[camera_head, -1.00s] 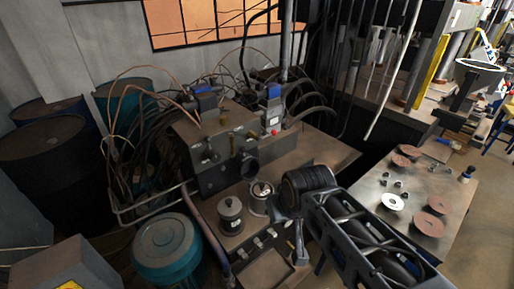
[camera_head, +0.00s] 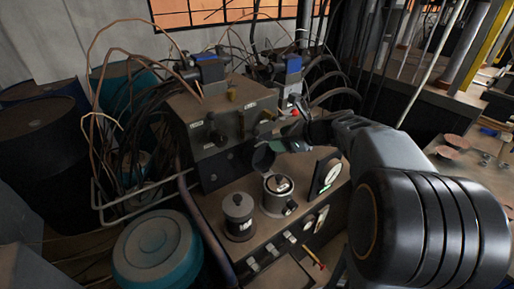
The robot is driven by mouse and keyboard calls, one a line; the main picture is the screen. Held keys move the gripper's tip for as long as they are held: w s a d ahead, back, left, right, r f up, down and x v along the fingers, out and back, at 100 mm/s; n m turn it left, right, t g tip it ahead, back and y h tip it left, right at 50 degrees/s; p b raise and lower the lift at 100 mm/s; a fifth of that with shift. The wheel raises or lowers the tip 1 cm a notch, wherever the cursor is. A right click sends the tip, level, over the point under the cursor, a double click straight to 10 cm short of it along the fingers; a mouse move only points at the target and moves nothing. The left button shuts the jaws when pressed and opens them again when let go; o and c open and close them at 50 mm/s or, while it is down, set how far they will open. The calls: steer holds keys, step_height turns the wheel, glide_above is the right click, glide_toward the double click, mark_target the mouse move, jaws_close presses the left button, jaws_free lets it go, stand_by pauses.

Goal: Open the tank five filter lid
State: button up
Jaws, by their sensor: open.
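A machine has two round capped canisters on its top; either may be the filter, and no tank number is readable. The left canister (camera_head: 238,216) has a grey lid with a small knob. The right canister (camera_head: 277,195) is wider, with a pale top and a dark label. Both look closed. My gripper (camera_head: 283,144) is open and seems empty, above and behind the right canister, near the front of the valve block. It is dark and partly blends with the block, so contact cannot be told. My arm reaches in from the right.
The valve block (camera_head: 222,128) with hoses and blue-topped valves stands behind the canisters. A teal drum (camera_head: 156,252) and dark drums (camera_head: 40,150) crowd the left. A bench with discs (camera_head: 454,141) lies at right.

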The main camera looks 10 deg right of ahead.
mark_target(259, 133)
steer(key=w+d+f+m+t+b, duration=0.1)
steer(key=w+d+f+m+t, duration=0.15)
steer(key=w+m, duration=0.2)
steer(key=shift+g, duration=0.35)
steer(key=x, duration=1.1)
steer(key=shift+w+a+r, duration=0.25)
steer(key=shift+w+a, duration=0.05)
steer(key=shift+w, duration=0.15)
steer(key=shift+c, duration=0.4)
steer(key=shift+b, duration=0.4)
jaws_close()
